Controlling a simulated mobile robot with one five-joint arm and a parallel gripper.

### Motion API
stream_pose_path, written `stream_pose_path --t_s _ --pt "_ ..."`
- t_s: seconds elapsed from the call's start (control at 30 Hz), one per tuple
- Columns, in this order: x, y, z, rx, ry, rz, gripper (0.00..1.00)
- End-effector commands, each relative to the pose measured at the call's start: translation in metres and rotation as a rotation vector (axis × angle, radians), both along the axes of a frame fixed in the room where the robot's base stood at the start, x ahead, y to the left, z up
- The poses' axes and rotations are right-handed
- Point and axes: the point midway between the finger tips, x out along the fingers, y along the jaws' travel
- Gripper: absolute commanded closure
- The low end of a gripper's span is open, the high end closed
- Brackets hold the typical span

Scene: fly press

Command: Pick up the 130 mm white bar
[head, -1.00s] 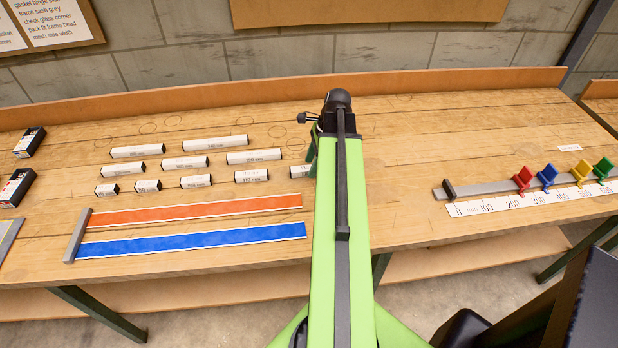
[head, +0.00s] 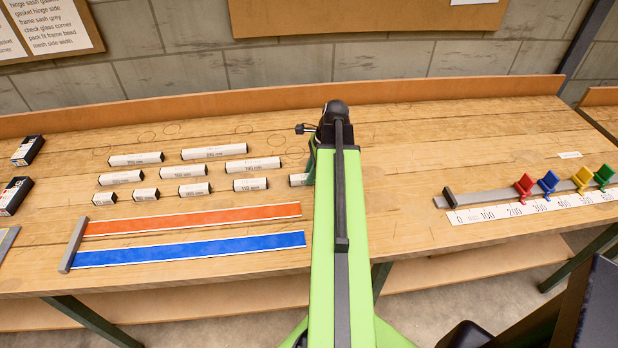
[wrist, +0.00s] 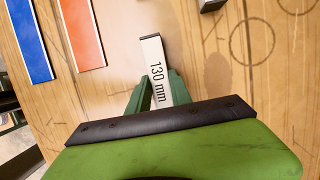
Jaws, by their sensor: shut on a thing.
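The white bar marked 130 mm (wrist: 155,62) shows in the wrist view, with a dark end cap at its far end. My gripper (wrist: 156,90) is shut on it, with a green finger on each side of the bar. The near end of the bar is hidden behind my gripper's dark edge. In the head view a white bar's end (head: 298,180) shows just left of my arm, and the rest is hidden by the arm. I cannot tell whether the bar is clear of the bench.
Several other white bars (head: 219,152) lie in rows to the left. An orange strip (head: 190,219) and a blue strip (head: 190,249) lie in front of them. A ruler with coloured clips (head: 525,187) is at the right.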

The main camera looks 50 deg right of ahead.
Motion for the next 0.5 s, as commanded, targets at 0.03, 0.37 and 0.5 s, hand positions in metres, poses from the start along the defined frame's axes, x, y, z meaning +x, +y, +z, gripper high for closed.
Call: stream_pose_path --t_s 0.03,0.37,0.5 --pt "0.0 0.0 0.001 0.0 0.0 0.0 1.0" --pt "0.0 0.0 0.035 0.0 0.0 0.0 1.0" --pt "-0.011 -0.007 0.055 0.001 0.001 -0.003 1.0"
